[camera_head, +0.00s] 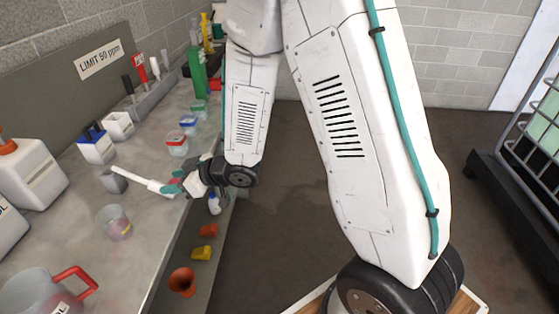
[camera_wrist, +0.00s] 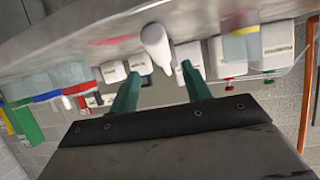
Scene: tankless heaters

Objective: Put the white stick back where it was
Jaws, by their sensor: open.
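The white stick (camera_head: 140,179) shows over the grey bench in the head view, its left end by a small grey cup (camera_head: 114,184). Its right end is at my gripper (camera_head: 178,187). In the wrist view, the stick (camera_wrist: 156,42) is seen nearly end-on, its narrow end between the teal fingertips of my gripper (camera_wrist: 160,70). The fingers are apart, with gaps visible on both sides of the stick. I cannot tell whether the stick touches the bench or cup.
A clear beaker (camera_head: 115,223) and a jug with a red handle (camera_head: 75,285) stand nearer on the bench. Lidded tubs (camera_head: 177,146) line its right side. White bottles (camera_head: 28,170) stand at left. Colored cups (camera_head: 182,282) are below the bench edge.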

